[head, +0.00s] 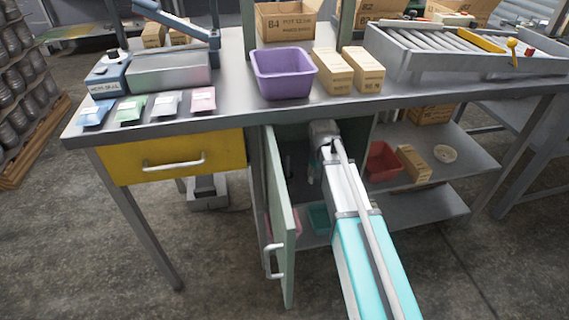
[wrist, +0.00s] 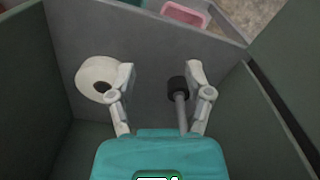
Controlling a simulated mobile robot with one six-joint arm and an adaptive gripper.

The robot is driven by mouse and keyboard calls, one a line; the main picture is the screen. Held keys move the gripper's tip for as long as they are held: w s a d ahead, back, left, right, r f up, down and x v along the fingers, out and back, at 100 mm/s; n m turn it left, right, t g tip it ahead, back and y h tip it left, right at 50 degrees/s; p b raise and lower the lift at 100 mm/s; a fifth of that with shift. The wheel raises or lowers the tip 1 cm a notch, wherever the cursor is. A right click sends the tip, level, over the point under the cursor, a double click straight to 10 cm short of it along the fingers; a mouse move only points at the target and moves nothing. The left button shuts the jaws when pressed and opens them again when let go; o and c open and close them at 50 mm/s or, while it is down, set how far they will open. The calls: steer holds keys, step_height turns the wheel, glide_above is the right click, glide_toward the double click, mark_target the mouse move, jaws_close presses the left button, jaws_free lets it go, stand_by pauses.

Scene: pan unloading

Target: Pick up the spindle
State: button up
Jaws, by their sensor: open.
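In the wrist view, a grey rod with a black cylindrical head, which looks like the spindle (wrist: 178,88), is on the grey cabinet shelf. My gripper (wrist: 159,78) is open, with one pale finger on each side of the picture's middle. The spindle lies in line between the fingers, closer to the right finger; I cannot tell whether they touch. The lower end of its rod is hidden behind my teal gripper body. In the head view, my arm reaches into the open cabinet under the bench, and the spindle cannot be made out there.
A white ring-shaped roll (wrist: 97,75) is on the shelf beside the left finger. Green cabinet walls stand close on both sides. A pink bin (wrist: 186,13) is beyond the shelf edge. The cabinet door (head: 281,215) hangs open left of my arm, below the bench (head: 225,92).

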mark_target(287, 174)
steer(key=w+a+r+n+p, duration=0.1)
steer(key=w+a, duration=0.2)
steer(key=w+a+r+n+p, duration=0.1)
steer(key=w+a+n, duration=0.1)
steer(key=w+a, duration=0.1)
steer(key=w+a+r+n+p, duration=0.1)
steer(key=w+a, duration=0.2)
steer(key=a, duration=0.2)
steer(key=shift+w+a+r+n, duration=0.15)
steer(key=shift+r+n, duration=0.25)
steer(key=shift+f, duration=0.1)
steer(key=shift+f+b, duration=1.1)
steer(key=shift+b, duration=0.15)
steer(key=shift+f, duration=0.1)
steer(key=shift+d+f+b, duration=0.15)
steer(key=shift+f+b, duration=1.1)
steer(key=shift+b, duration=0.05)
steer(key=shift+d+f+b, duration=0.1)
steer(key=shift+f+b, duration=1.15)
steer(key=shift+b, duration=0.05)
steer(key=shift+s, duration=0.2)
jaws_close()
